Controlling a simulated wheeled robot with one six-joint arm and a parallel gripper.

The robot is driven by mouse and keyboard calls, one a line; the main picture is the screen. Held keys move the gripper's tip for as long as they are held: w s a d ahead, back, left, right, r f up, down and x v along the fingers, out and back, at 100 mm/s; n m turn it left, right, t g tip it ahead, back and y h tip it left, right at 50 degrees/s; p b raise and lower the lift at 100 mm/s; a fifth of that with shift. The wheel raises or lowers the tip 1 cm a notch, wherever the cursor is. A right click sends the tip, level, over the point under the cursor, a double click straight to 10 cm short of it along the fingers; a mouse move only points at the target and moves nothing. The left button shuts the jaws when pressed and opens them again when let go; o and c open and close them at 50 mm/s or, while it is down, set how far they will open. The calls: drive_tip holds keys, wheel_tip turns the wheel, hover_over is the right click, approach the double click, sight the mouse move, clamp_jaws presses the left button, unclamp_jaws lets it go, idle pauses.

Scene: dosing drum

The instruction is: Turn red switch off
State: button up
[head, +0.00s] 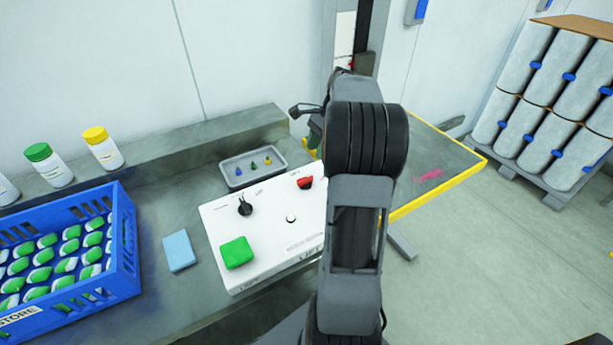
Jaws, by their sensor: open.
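The red switch (305,182) sits near the upper right of a white control box (272,262) on the bench. Its exact setting is too small to read. A black knob (244,206) is on the same box to its left, and a small round button with a green ring (291,218) is below the switch. My arm stands upright just right of the switch and covers the box's right side.
A green block (236,252) lies on the box's front left. A blue pad (179,251), a blue crate (126,245) of green-white items and a grey tray (233,181) with small coloured pieces are nearby. A yellow-edged table (455,178) is at right.

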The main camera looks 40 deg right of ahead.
sight(305, 177)
drive_tip(key=x, duration=1)
drive_tip(key=shift+r, duration=0.1)
drive_tip(key=shift+c, duration=0.4)
drive_tip(key=shift+d, duration=0.1)
clamp_jaws()
